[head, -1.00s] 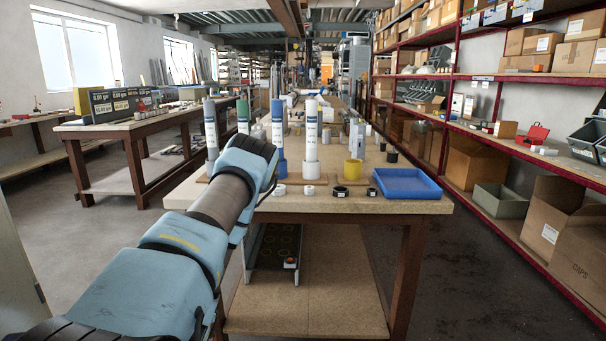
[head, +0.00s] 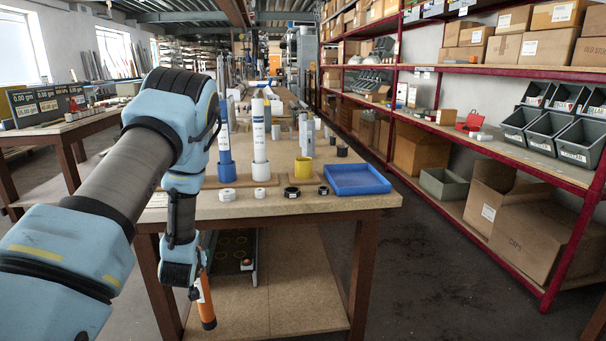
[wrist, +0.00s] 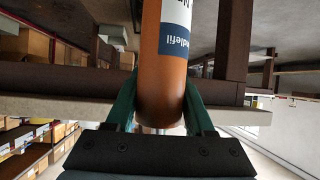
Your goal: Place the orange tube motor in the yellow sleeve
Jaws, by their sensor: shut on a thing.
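The orange tube motor (head: 205,302) hangs upright below my gripper (head: 197,278), in front of the table's front edge and lower than the tabletop. In the wrist view the orange tube motor (wrist: 163,75) has a white and blue label, and the green fingers of my gripper (wrist: 160,115) are closed on its sides. The yellow sleeve (head: 303,170) stands upright on the table, to the right of a white sleeve and behind the front rings. It appears empty. My gripper is to the left of it, lower and nearer the camera.
A blue tray (head: 357,178) sits at the table's front right corner. A white tube (head: 260,138) and a blue sleeve (head: 227,171) with a tube stand left of the yellow sleeve. Black rings (head: 292,192) lie near the front edge. The table edge (head: 270,208) lies between the motor and the sleeve.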

